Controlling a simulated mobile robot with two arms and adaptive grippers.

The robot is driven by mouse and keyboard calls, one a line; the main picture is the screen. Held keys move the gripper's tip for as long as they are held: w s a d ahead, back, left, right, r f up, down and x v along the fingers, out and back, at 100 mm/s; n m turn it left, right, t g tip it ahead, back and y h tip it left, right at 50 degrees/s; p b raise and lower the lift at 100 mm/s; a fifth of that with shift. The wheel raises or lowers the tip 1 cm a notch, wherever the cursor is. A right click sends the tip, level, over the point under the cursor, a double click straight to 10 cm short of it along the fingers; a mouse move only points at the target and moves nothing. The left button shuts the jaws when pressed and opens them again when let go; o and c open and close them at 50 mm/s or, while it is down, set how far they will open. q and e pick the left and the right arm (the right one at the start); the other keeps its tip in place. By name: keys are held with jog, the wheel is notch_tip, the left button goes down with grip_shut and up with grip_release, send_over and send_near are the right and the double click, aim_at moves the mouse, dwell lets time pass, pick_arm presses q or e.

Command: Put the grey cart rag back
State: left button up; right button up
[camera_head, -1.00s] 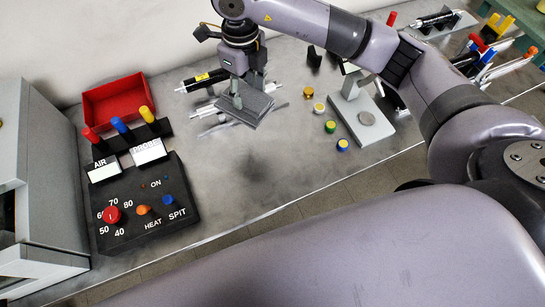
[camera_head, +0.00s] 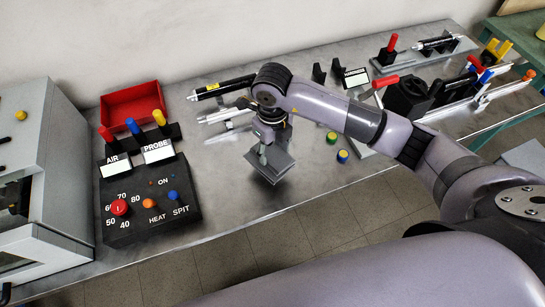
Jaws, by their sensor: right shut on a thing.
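The grey cart rag (camera_head: 272,170) looks like a flat, square, folded grey pad. My right gripper (camera_head: 265,154) is shut on it and holds it tilted, apparently above the bench (camera_head: 225,205) near its front edge. The arm hides part of the bench behind it. The gap between the rag and the bench is hard to judge. My left gripper is not in view.
A black control box (camera_head: 150,205) with knobs and a red tray (camera_head: 130,105) stand to the left. Black and silver tools (camera_head: 222,88) lie behind the gripper. Small capped pieces (camera_head: 342,156) stand to its right. A black cup (camera_head: 407,97) stands further right.

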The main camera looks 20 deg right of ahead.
aim_at(272, 160)
jog(key=shift+f, duration=0.8)
notch_tip(272, 160, down, 4)
jog(key=shift+r+p, duration=0.25)
jog(key=shift+p, duration=0.1)
jog(key=shift+f, duration=0.45)
jog(key=o, duration=1.1)
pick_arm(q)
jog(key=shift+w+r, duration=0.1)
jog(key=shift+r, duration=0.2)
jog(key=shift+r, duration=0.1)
